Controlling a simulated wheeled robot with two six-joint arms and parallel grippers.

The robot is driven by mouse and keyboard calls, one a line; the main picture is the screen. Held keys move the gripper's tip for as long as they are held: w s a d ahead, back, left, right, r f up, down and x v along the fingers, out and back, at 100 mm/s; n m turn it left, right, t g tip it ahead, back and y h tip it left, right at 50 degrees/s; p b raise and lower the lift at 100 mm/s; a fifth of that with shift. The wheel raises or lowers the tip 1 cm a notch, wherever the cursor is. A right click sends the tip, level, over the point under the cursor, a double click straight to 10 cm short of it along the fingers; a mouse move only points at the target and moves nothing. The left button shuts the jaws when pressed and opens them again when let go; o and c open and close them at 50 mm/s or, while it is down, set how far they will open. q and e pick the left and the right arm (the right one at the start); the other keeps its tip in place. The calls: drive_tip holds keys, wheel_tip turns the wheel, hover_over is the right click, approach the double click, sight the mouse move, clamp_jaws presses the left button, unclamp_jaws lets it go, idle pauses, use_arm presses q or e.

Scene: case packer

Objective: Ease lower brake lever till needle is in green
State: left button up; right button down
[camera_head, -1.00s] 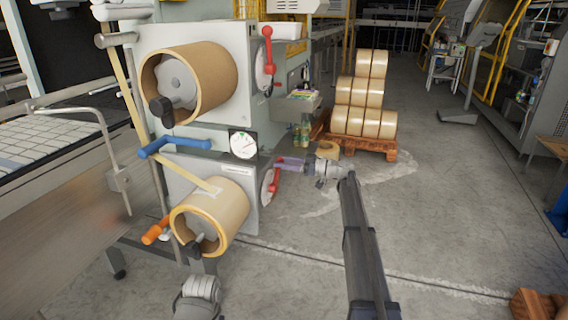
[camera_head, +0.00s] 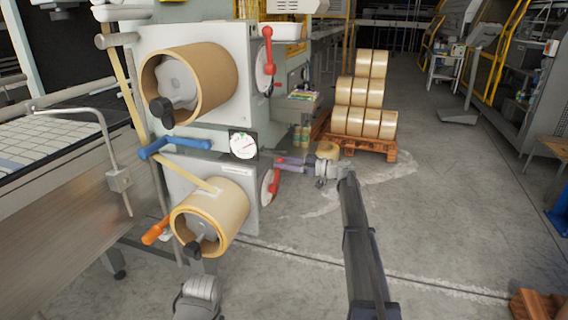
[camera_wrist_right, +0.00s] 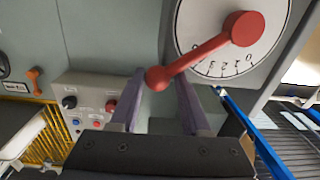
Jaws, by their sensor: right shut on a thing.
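The lower brake lever (camera_head: 273,182) is red and sits on a white dial on the right side of the lower roll unit. In the right wrist view the red lever (camera_wrist_right: 200,57) runs from its hub on the numbered dial down left to a ball end. My right gripper (camera_head: 282,162) is at the lever's outer end. Its two purple fingers (camera_wrist_right: 159,100) stand on either side of the ball end, shut on it. The round gauge (camera_head: 243,145) is above the lower roll; its needle reading is too small to tell.
The upper red lever (camera_head: 267,48) and upper tape roll (camera_head: 205,75) are above. The lower tape roll (camera_head: 225,208) and blue handle (camera_head: 175,145) are to the left. A pallet (camera_head: 360,147) of rolls stands behind my right gripper. The floor at right is mostly clear.

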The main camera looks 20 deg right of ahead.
drive_tip(key=shift+s+a+r+n+p, duration=0.35)
drive_tip(key=shift+s+r+n+p, duration=0.25)
drive_tip(key=shift+r+n+p, duration=0.25)
drive_tip(key=shift+s+a+r+n, duration=0.2)
drive_tip(key=shift+s+a+n, duration=0.25)
drive_tip(key=shift+n, duration=0.5)
drive_tip(key=shift+d, duration=0.1)
drive_tip(key=shift+c, duration=2.1)
unclamp_jaws()
drive_tip(key=shift+s+d, duration=0.1)
drive_tip(key=v, duration=0.7)
drive_tip(key=shift+d, duration=0.25)
drive_tip(key=shift+s, duration=0.15)
